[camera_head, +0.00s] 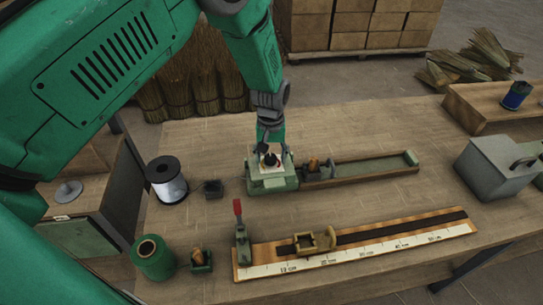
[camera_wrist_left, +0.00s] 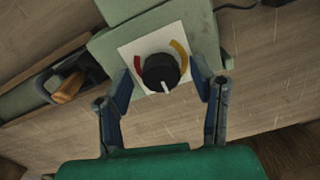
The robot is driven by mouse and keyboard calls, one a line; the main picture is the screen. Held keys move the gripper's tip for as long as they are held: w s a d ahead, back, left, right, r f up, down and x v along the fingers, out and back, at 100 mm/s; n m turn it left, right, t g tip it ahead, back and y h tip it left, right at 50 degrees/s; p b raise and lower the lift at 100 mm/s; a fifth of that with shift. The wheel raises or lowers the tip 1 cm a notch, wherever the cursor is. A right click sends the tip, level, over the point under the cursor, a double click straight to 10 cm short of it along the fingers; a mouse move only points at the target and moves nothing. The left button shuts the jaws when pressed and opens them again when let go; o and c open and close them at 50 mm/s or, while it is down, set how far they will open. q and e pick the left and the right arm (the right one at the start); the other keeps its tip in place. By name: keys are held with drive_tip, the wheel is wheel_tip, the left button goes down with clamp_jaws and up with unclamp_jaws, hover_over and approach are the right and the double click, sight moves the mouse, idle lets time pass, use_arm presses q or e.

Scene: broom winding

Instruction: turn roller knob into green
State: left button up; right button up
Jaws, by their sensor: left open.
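The black roller knob (camera_wrist_left: 160,73) sits on a white dial plate (camera_wrist_left: 131,50) on a green machine box (camera_head: 273,183). Its white pointer line points toward the bottom of the left wrist view. A red arc lies left of the knob and a yellow arc at its upper right; I see no green arc. The knob also shows small in the head view (camera_head: 270,160). My left gripper (camera_wrist_left: 163,80) is open, with one blue finger on each side of the knob. I cannot tell whether the fingers touch it. My right gripper is not in view.
A grey wire spool (camera_head: 167,182) and a green spool (camera_head: 153,258) stand left of the box. A long green tray (camera_head: 365,169) extends right from it. A measuring board (camera_head: 370,243) with a red-handled lever lies in front. A grey metal box (camera_head: 495,168) stands at right.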

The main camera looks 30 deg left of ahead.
sight(271, 157)
use_arm(q)
wheel_tip(271, 157, up, 12)
drive_tip(key=shift+f, duration=0.15)
idle(0.7)
